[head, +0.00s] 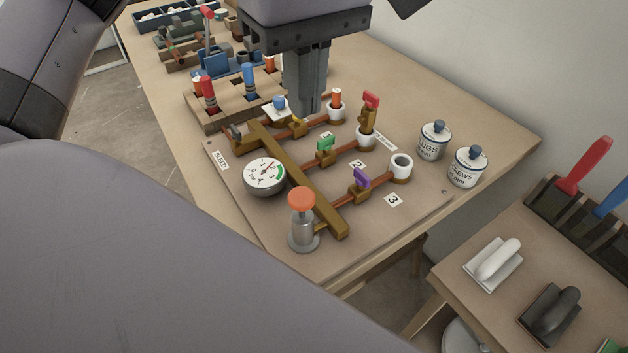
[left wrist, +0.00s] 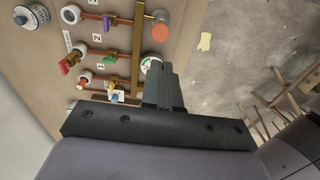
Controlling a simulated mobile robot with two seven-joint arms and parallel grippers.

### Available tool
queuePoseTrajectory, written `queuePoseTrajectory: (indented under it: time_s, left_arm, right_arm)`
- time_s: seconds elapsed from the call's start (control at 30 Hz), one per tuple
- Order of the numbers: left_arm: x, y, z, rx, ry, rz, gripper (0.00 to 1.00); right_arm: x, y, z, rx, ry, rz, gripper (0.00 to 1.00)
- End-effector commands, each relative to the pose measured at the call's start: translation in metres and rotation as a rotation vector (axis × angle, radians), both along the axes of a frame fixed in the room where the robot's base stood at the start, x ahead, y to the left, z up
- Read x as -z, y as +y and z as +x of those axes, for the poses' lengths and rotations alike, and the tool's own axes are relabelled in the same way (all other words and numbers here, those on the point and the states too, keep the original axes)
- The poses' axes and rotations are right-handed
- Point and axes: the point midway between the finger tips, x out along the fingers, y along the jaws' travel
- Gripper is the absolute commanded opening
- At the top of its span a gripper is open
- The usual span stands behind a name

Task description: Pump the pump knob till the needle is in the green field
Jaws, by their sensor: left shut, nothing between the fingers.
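The pump has an orange-red knob (head: 301,199) on a grey metal cylinder (head: 303,232) at the near end of the brass manifold. In the left wrist view the knob (left wrist: 160,32) is near the top. The round pressure gauge (head: 264,175) has a white face with a green field at its right side; the needle is too small to read surely. My left gripper (head: 307,110) is shut and empty, pointing down beyond the gauge, apart from the knob. Its fingers (left wrist: 165,92) partly hide the gauge in the left wrist view. My right gripper is not in view.
The brass manifold bar (head: 300,185) has side pipes with green (head: 326,145), purple (head: 362,179) and red (head: 371,100) valve handles. Two labelled cans (head: 433,142) stand at the right. A block rack with coloured pegs (head: 228,100) stands behind the board.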

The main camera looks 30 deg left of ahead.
Motion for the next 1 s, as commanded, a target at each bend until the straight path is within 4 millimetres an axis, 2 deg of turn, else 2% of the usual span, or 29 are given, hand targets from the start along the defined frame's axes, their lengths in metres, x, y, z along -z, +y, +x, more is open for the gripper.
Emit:
queuePoseTrajectory:
  time_s: [0.33, 0.47, 0.57, 1.0]
  left_arm:
    - [0.0, 0.0, 0.0, 0.0, 0.0, 0.001, 0.0]
    - [0.006, 0.001, 0.0, -0.001, 0.0, 0.001, 0.0]
    - [0.019, 0.002, 0.0, 0.0, 0.002, 0.002, 0.0]
    - [0.109, 0.007, 0.001, 0.0, 0.003, 0.001, 0.0]
  right_arm:
    - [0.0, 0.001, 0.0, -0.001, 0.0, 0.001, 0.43]
    - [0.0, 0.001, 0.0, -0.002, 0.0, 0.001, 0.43]
    - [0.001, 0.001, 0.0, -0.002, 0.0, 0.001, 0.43]
    - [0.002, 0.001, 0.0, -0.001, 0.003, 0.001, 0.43]
